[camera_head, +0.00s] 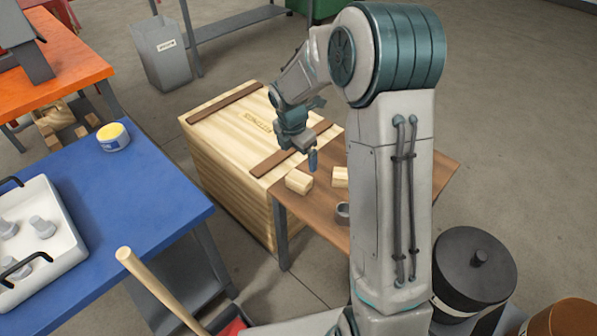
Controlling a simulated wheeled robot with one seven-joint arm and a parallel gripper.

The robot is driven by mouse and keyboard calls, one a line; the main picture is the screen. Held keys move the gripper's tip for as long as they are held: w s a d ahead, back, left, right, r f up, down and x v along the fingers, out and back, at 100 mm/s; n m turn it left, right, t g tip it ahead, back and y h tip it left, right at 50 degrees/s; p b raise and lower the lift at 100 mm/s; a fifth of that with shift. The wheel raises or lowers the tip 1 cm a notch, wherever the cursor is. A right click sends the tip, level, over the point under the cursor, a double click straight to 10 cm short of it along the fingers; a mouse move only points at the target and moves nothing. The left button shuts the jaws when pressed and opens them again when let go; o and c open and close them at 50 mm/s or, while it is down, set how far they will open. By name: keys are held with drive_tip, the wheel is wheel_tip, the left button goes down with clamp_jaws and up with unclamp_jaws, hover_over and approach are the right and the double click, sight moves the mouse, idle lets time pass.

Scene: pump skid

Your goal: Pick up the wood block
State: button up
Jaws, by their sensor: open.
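A small pale wood block (299,181) lies on the brown table (310,207), close to its left corner. A second pale wood block (340,177) lies to its right, partly hidden behind my arm. My gripper (312,160) points down above the far side of the table, just above and behind the gap between the two blocks. Its jaws are open and nothing shows between them. The fingers are small in this view, and their exact height over the table is hard to tell.
A grey cup (343,210) stands on the brown table near my arm. A large wooden crate (225,170) stands against the table's left side. A blue table (150,190) with a white tray (62,245) and a yellow-topped tin (113,138) is at left. Dark-lidded drum (470,265) at right.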

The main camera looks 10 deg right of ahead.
sight(299, 177)
drive_tip(key=w+f+n, duration=0.1)
drive_tip(key=f, duration=0.4)
drive_tip(key=w+f, duration=0.1)
drive_tip(key=f, duration=0.4)
drive_tip(key=w+d+f+n+b, duration=0.1)
drive_tip(key=f, duration=0.3)
drive_tip(key=shift+w+d+f+n, duration=0.1)
drive_tip(key=shift+w+f+n, duration=0.2)
drive_tip(key=shift+f, duration=0.1)
drive_tip(key=shift+r, duration=0.1)
drive_tip(key=c, duration=1.1)
